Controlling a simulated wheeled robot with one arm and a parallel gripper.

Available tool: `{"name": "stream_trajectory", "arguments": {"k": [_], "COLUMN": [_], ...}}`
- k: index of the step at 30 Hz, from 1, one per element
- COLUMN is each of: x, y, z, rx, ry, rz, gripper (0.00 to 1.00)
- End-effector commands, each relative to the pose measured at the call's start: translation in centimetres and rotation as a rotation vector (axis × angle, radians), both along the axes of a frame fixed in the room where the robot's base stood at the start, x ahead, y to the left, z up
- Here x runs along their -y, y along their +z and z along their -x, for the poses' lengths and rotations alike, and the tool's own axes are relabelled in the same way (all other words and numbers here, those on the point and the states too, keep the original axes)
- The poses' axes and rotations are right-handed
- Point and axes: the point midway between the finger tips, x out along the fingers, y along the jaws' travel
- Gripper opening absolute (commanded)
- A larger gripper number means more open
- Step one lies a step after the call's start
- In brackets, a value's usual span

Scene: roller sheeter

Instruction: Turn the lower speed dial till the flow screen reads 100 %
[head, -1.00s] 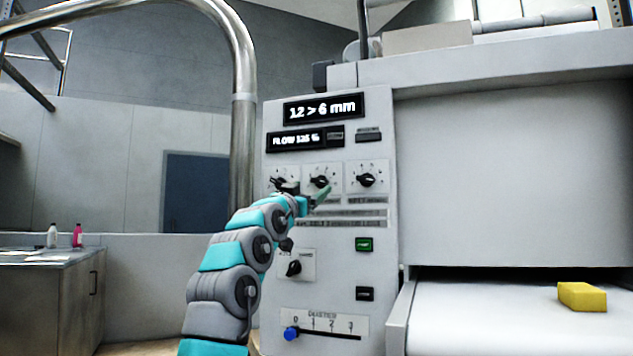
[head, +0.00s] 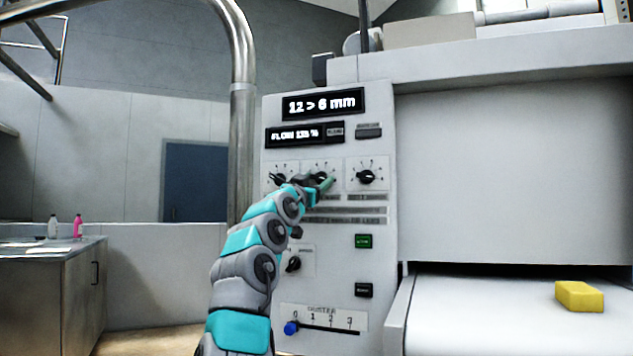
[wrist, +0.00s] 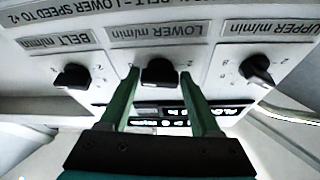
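The lower speed dial (wrist: 160,71) is a black knob on a white plate labelled LOWER m/min, the middle one of three in the wrist view, which shows the panel upside down. My gripper (wrist: 158,77) has two green fingers spread apart, one on each side of this knob, with a visible gap to it. In the head view my gripper (head: 321,184) is at the middle dial and partly covers it. The flow screen (head: 297,134) above the dials is small and blurred; it seems to read about 125 or 135 %.
The belt dial (wrist: 72,76) and the upper dial (wrist: 256,69) sit close on either side. A larger screen (head: 322,104) reads 12 > 6 mm. Below are a green button (head: 363,241), another knob (head: 293,264) and a blue slider (head: 291,328). A yellow block (head: 579,296) lies on the belt.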

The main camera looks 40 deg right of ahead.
Motion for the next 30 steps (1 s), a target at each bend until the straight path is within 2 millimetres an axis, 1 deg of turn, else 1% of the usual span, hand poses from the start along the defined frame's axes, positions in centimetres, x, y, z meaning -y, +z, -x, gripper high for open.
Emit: {"name": "stream_trajectory", "arguments": {"k": [1, 2, 15, 16, 23, 30], "x": [0.00, 0.00, -0.01, -0.01, 0.00, 0.10], "y": [0.01, 0.01, 0.01, 0.01, -0.12, -0.35], "z": [0.00, 0.00, 0.01, 0.01, 0.05, 0.24], "rx": [0.000, 0.000, 0.000, 0.000, -0.017, -0.112], "ry": [0.000, 0.000, 0.000, 0.000, 0.000, 0.003], "rz": [0.000, 0.000, 0.000, 0.000, 0.010, 0.069], "gripper": [0.57, 0.54, 0.04, 0.02, 0.02, 0.02]}}
